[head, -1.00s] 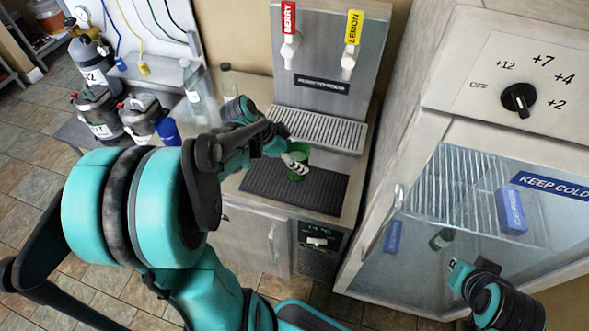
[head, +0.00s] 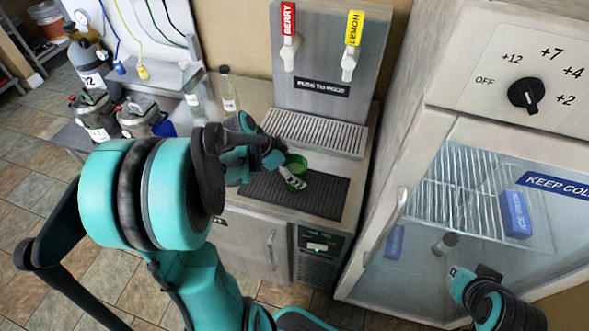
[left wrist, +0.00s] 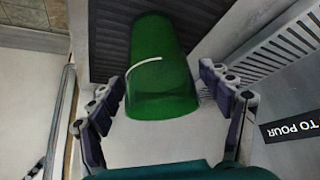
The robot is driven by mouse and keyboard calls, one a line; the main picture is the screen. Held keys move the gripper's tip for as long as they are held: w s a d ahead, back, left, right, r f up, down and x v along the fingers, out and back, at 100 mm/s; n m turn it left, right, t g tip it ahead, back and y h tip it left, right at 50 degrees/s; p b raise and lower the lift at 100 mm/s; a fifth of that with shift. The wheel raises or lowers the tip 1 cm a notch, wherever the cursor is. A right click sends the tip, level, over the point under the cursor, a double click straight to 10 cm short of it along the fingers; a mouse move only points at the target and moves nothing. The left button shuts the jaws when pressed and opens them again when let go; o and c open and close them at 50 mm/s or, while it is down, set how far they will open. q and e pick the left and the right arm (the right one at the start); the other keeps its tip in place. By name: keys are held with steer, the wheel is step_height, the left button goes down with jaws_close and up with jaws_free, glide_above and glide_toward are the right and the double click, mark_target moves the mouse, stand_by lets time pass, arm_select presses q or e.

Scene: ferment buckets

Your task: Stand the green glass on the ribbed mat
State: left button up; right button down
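The green glass (head: 297,164) is over the back left part of the dark ribbed mat (head: 325,196) on the counter. A pale finger of my left gripper (head: 290,176) covers part of it in the head view.
Behind the mat are a drip grate (head: 315,132) and a dispenser with berry and lemon taps (head: 350,45). A clear bottle (head: 228,92) stands at the counter's back left. The cooler (head: 400,190) rises close on the right. The mat's right part is clear.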

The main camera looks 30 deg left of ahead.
arm_select(q)
steer(key=shift+r, duration=0.35)
steer(key=p+v, duration=0.4)
steer(key=v, duration=0.7)
steer(key=s+d+n+t+y, duration=0.1)
steer(key=s+d+n+y, duration=0.1)
steer(key=d, duration=0.5)
steer(key=s+d+r+n+t+y, duration=0.1)
steer(key=s+d+n+y, duration=0.1)
steer(key=s+d+n, duration=0.2)
steer(key=shift+s+d+r+n, duration=0.3)
steer(key=shift+d+n, duration=0.9)
steer(key=shift+d, duration=0.95)
steer(key=shift+f, duration=0.15)
step_height(320, 180, down, 4)
steer(key=b, duration=0.4)
steer(key=shift+f, duration=0.1)
